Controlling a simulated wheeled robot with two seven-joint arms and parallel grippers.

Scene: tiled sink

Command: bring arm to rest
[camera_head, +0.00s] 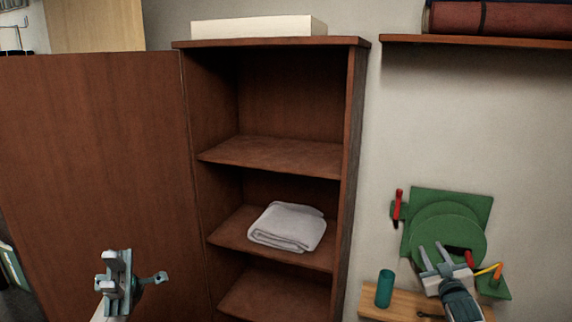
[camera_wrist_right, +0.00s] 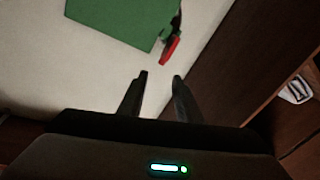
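My left gripper (camera_head: 116,283) is at the lower left in the head view, in front of the brown cabinet door. It is seen nearly end on, and I cannot tell whether its fingers are apart; no object shows in it. My right gripper (camera_head: 434,257) is at the lower right, in front of the green round-fronted piece (camera_head: 450,225) by the wall. Its two fingers are apart with nothing between them. They also show apart and empty in the right wrist view (camera_wrist_right: 160,77).
An open brown cabinet (camera_head: 270,160) holds a folded white towel (camera_head: 288,227) on a shelf. Its door (camera_head: 90,170) stands open at left. A teal cup (camera_head: 384,289) stands on a wooden board (camera_head: 405,305), left of my right gripper. A wall shelf (camera_head: 480,41) is at upper right.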

